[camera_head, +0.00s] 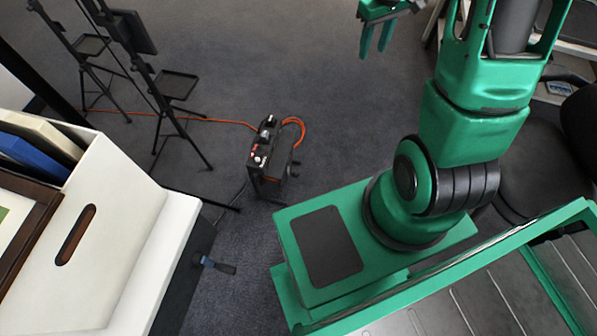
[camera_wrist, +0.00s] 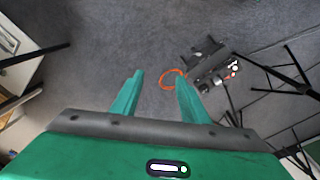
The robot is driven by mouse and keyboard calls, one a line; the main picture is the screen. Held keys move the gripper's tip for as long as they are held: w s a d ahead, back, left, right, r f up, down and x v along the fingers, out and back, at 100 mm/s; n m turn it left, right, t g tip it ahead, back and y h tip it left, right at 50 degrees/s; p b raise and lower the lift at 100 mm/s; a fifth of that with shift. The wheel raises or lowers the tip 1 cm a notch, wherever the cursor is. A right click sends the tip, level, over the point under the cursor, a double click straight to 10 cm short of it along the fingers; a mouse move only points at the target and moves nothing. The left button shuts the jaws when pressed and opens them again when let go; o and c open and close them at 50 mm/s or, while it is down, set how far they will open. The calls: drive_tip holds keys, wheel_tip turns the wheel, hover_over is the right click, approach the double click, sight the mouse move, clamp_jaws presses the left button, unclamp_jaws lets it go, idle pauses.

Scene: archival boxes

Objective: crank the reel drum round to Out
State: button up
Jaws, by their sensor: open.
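The reel drum (camera_head: 268,160) is a dark unit on the floor in the middle of the head view, with an orange cable and small red and white parts on its face. It also shows in the wrist view (camera_wrist: 214,72), right of centre beyond my fingers. Its crank and any Out marking are too small to make out. My gripper (camera_head: 377,38) is at the top of the head view, high and well apart from the reel.
Black tripod stands (camera_head: 176,86) stand at the upper left, an orange cable (camera_head: 215,121) running past them to the reel. A white archival box (camera_head: 100,215) fills the left side. A black chair (camera_head: 530,165) is at the right.

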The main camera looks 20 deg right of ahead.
drive_tip(key=w+a+f+n+y, duration=0.15)
drive_tip(key=w+f, duration=0.25)
drive_tip(key=f, duration=0.6)
drive_tip(key=w+a+f+n+t, duration=0.1)
drive_tip(key=w+a+f+n, duration=0.2)
drive_tip(key=f, duration=0.8)
drive_tip(key=w+a+f+n, duration=0.15)
drive_tip(key=w+f, duration=0.35)
drive_tip(key=f, duration=0.5)
drive_tip(key=s+a+f+n+y, duration=0.1)
drive_tip(key=s+a+f, duration=0.3)
drive_tip(key=f, duration=0.7)
drive_tip(key=s+a+f+n+t+y, duration=0.1)
drive_tip(key=s+a+f, duration=0.25)
drive_tip(key=f, duration=0.75)
drive_tip(key=s+a+f+n+y, duration=0.1)
drive_tip(key=s+a+f+n, duration=0.2)
drive_tip(key=f, duration=0.7)
drive_tip(key=shift+m+h, duration=0.25)
drive_tip(key=shift+m, duration=0.45)
drive_tip(key=x, duration=1.1)
drive_tip(key=shift+a, duration=0.3)
clamp_jaws()
